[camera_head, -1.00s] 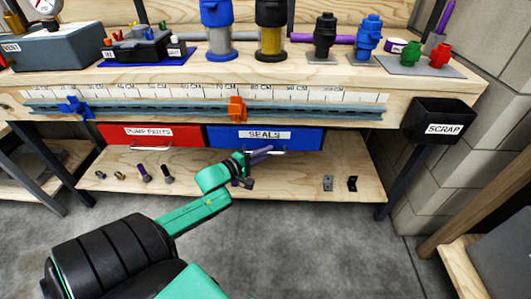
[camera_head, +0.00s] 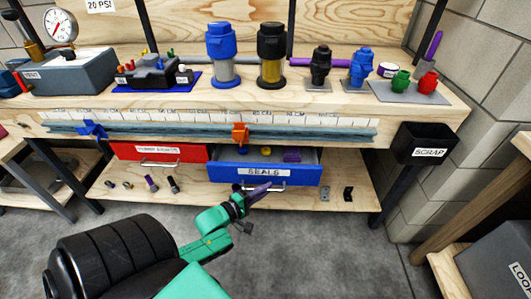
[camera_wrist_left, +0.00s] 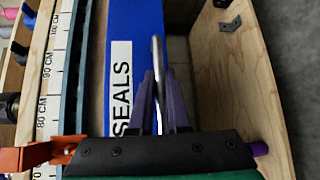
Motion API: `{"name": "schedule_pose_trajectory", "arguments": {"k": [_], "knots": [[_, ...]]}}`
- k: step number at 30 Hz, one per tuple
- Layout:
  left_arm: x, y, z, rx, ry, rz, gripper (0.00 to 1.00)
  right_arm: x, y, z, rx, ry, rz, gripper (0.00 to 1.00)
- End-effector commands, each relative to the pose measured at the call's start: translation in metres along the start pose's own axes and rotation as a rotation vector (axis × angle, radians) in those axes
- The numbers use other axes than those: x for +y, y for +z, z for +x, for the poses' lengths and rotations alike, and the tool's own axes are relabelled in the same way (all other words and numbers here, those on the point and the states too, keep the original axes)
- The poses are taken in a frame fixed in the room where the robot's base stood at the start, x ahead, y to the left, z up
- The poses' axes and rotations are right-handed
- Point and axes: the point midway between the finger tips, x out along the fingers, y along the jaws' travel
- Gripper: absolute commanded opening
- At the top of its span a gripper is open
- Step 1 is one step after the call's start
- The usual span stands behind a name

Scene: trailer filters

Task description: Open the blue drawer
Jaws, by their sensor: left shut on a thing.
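The blue drawer (camera_head: 302,174), labelled SEALS, is pulled partly out from under the bench in the head view. Its inside shows, with yellow, blue and purple things in it. Its metal handle (camera_wrist_left: 157,58) runs along the front face. In the left wrist view the drawer front (camera_wrist_left: 138,20) fills the middle. My left gripper (camera_head: 257,191) has its purple fingers on either side of the handle, shut on it, and the fingers also show in the left wrist view (camera_wrist_left: 160,92). My right gripper is in neither view.
A red drawer (camera_head: 190,153) sits left of the blue one. The bench's lower shelf (camera_head: 115,198) holds several bolts and two small brackets. A rail with a blue clamp (camera_head: 92,130) and an orange clamp (camera_head: 240,134) runs above the drawers. A black scrap bin (camera_head: 427,139) hangs at right.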

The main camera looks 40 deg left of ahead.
Motion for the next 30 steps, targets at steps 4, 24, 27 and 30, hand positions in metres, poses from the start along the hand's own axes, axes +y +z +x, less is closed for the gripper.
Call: {"name": "schedule_pose_trajectory", "arguments": {"k": [4,24,27,30], "knots": [[0.000,0.016,-0.018,0.003,-0.007,-0.003,0.00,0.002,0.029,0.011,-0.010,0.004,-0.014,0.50],[-0.030,0.109,-0.111,0.002,-0.004,-0.001,0.00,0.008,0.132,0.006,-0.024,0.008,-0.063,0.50],[-0.032,0.115,-0.117,0.002,-0.003,0.000,0.00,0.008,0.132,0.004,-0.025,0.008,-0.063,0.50],[-0.034,0.118,-0.120,0.002,-0.003,0.001,0.00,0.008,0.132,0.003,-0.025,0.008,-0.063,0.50]]}}
